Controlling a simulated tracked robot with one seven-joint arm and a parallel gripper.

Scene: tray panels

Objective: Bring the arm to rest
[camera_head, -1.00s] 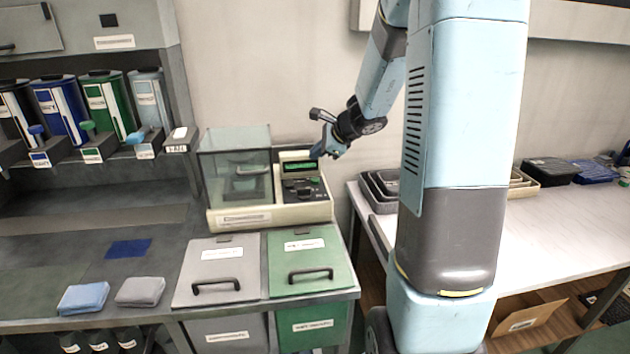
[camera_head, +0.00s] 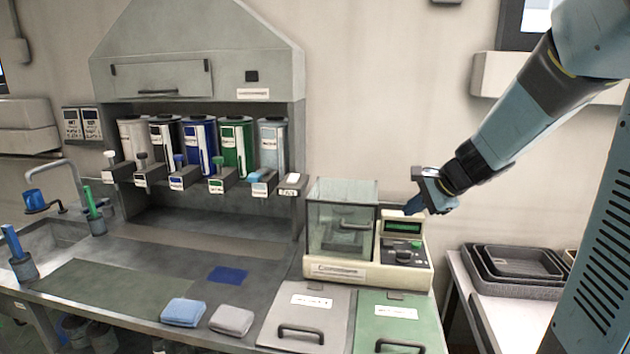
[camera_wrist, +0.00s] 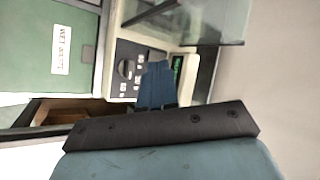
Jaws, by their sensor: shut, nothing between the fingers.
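I cannot tell whether the fingertips touch the machine.
The machine's glass box (camera_head: 340,220) stands left of the gripper. Grey (camera_head: 305,318) and green (camera_head: 400,322) lidded bins are in front. Dark nested trays (camera_head: 512,265) lie on the white table at right. Coloured dispensers (camera_head: 200,140) line the hood. Folded cloths (camera_head: 183,312) lie on the counter.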

